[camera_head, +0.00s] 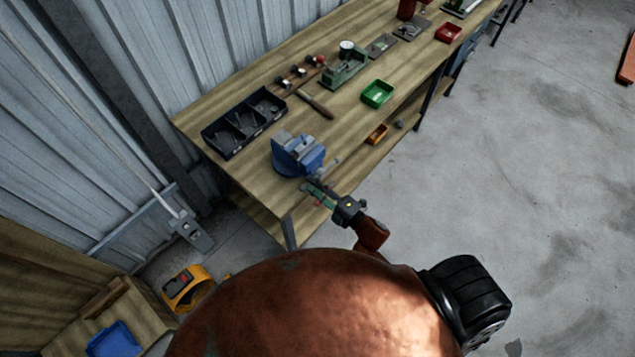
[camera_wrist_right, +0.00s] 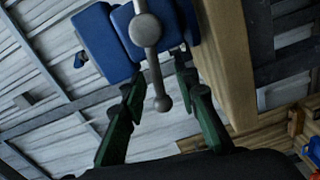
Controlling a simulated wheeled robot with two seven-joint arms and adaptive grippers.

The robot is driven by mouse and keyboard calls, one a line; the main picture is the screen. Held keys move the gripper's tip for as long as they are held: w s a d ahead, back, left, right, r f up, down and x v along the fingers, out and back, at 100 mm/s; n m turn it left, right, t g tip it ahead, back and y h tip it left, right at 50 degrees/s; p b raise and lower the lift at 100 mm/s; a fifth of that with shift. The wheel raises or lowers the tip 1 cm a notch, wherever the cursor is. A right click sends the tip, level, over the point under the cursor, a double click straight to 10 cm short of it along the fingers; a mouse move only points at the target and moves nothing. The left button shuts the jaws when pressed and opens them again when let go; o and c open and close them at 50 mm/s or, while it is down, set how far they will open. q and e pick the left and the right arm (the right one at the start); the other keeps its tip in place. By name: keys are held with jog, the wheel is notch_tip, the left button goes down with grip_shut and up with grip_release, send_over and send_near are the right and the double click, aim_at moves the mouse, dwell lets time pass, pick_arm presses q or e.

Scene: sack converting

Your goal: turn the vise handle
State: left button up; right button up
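The blue vise (camera_head: 296,153) sits near the front corner of the workbench. Its grey handle (camera_head: 328,167) shows at its front side. In the right wrist view the vise (camera_wrist_right: 104,42) is at the top, and the handle (camera_wrist_right: 156,76) is a bar ending in a ball. My right gripper (camera_head: 314,185) is at the bench edge, just in front of the vise. In the wrist view its green fingers (camera_wrist_right: 158,76) are apart, one on each side of the bar, with gaps visible. My left gripper is out of view.
Behind the vise are a dark divided bin (camera_head: 243,124) and a hammer (camera_head: 315,104). A corrugated wall is at left; the floor at right is mostly clear.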

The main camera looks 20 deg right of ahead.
jog(key=v, duration=1.1)
jog(key=shift+s, duration=0.4)
jog(key=shift+d, duration=0.15)
jog(key=s+d+f+m+g+h+b, duration=0.1)
jog(key=s+d+f+m+g+h, duration=0.2)
jog(key=f, duration=0.9)
jog(key=s+d+f+m+g+h+b, duration=0.1)
jog(key=s+d+f+m, duration=0.2)
jog(key=f, duration=0.8)
jog(key=s+d+f+m+g+h, duration=0.25)
jog(key=f+m, duration=0.25)
jog(key=f, duration=0.7)
jog(key=s+f+m+g+b, duration=0.1)
jog(key=s+f+m+g, duration=0.3)
jog(key=s+f, duration=0.7)
jog(key=s+f+m+g+h+b, duration=0.1)
jog(key=s+f+m+g, duration=0.3)
jog(key=s+f, duration=0.7)
jog(key=s+g, duration=0.1)
jog(key=s, duration=0.4)
jog(key=shift+s+a+m, duration=0.25)
jog(key=shift+a+m, duration=0.1)
jog(key=shift+m, duration=0.05)
jog(key=shift+s, duration=0.1)
